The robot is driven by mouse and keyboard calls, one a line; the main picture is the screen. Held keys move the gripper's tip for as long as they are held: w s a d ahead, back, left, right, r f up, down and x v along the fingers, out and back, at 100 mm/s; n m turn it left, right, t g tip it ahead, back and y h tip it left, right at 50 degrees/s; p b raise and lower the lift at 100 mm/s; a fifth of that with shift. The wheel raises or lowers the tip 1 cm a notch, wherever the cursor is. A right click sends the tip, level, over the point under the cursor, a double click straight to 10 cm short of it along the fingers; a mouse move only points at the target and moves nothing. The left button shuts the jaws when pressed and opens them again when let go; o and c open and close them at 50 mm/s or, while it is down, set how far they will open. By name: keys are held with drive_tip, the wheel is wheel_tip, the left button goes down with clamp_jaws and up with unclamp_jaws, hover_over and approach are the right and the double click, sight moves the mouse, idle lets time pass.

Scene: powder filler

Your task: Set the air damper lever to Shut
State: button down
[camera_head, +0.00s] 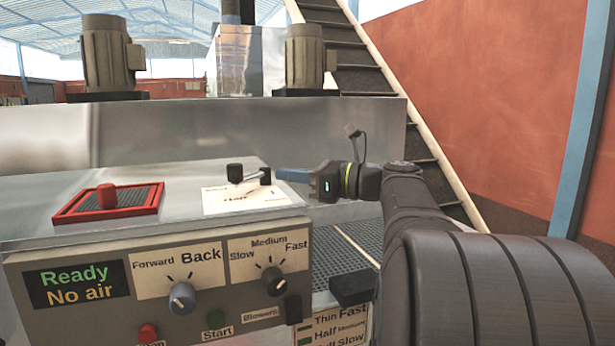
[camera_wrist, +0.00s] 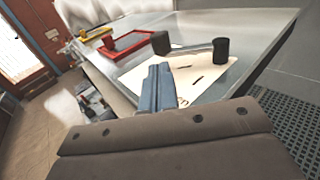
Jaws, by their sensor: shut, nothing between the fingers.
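The air damper lever (camera_head: 250,178) is a thin metal bar with a black knob (camera_head: 235,172) at its left end and another black knob (camera_head: 265,176) at its right end. It lies over a white label plate (camera_head: 230,206) on the metal top. "Half" is partly readable; the other words are too small or hidden. My gripper (camera_head: 279,174) comes in from the right, shut and empty, its blue fingertips close beside the right knob. In the wrist view the lever (camera_wrist: 190,48) spans two black knobs beyond my shut fingertips (camera_wrist: 158,68). I cannot tell whether they touch it.
A red-framed tray (camera_head: 108,201) with a red knob sits left on the metal top. The control panel (camera_head: 160,265) below carries dials, buttons and a display reading "Ready" and "No air". A metal wall (camera_head: 200,135) rises behind. The top between tray and plate is clear.

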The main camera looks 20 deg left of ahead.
sight(240, 170)
drive_tip(key=a, duration=0.7)
drive_tip(key=shift+s+a, duration=0.35)
drive_tip(key=shift+s+a+m+t, duration=0.25)
drive_tip(key=shift+a+m+t, duration=0.45)
drive_tip(key=shift+t, duration=0.4)
drive_tip(key=shift+s+a+m+t, duration=0.2)
drive_tip(key=shift+a+m+t, duration=0.45)
drive_tip(key=shift+t, duration=0.45)
drive_tip(key=a+m+t+h, duration=0.1)
drive_tip(key=m+t, duration=0.1)
drive_tip(key=t, duration=0.1)
drive_tip(key=shift+a, duration=0.4)
drive_tip(key=shift+a+m+t, duration=0.25)
drive_tip(key=shift+m+t, duration=0.1)
drive_tip(key=shift+t, duration=0.15)
drive_tip(key=shift+x, duration=1)
